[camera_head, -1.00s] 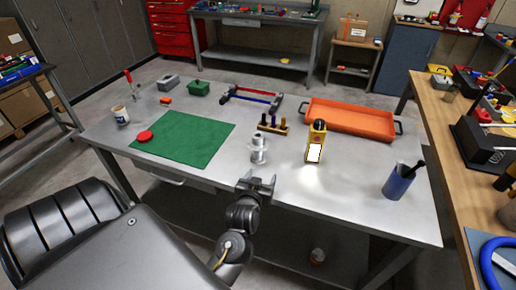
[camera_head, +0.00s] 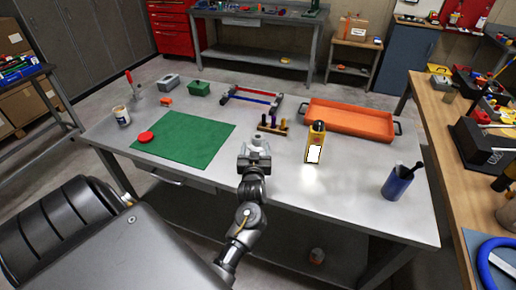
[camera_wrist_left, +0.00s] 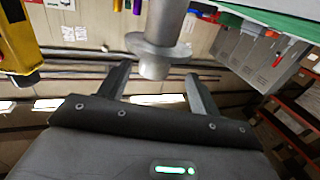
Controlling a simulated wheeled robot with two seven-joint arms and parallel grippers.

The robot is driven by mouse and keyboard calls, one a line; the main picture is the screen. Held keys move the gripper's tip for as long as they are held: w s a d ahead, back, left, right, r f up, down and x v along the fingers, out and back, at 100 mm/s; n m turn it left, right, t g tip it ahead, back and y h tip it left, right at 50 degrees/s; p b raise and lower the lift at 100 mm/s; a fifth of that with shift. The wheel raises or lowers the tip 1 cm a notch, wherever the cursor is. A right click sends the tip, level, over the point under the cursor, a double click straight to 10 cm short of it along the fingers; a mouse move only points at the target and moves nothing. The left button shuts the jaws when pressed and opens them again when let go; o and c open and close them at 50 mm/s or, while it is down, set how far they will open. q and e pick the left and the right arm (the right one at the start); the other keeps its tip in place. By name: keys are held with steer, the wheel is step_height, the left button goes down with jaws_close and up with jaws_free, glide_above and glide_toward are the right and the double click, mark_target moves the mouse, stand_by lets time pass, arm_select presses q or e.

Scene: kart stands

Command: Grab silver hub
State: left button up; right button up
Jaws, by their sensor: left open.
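The silver hub (camera_head: 257,142) stands on the grey metal table, right of the green mat. In the head view my left gripper (camera_head: 254,160) is in front of it and hides most of it; only its top shows. In the left wrist view the hub (camera_wrist_left: 160,45) shows as a grey shaft with a wide flange, in line with the gap between the two fingers. The left gripper (camera_wrist_left: 158,85) is open, one finger on each side of the gap, and is not closed on the hub. My right gripper does not show.
A yellow device with a lit white face (camera_head: 316,145) stands close on the right. The green mat (camera_head: 185,140) lies left, an orange tray (camera_head: 350,119) back right, a blue cup (camera_head: 397,183) front right.

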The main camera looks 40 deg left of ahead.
mark_target(258, 144)
arm_select(q)
steer(key=shift+w+a+r, duration=0.15)
steer(key=shift+w, duration=0.2)
steer(key=x, duration=0.1)
steer(key=p+x, duration=0.1)
steer(key=x, duration=0.2)
steer(key=shift+w+f+p, duration=0.3)
steer(key=shift+p, duration=0.1)
steer(key=c, duration=1.3)
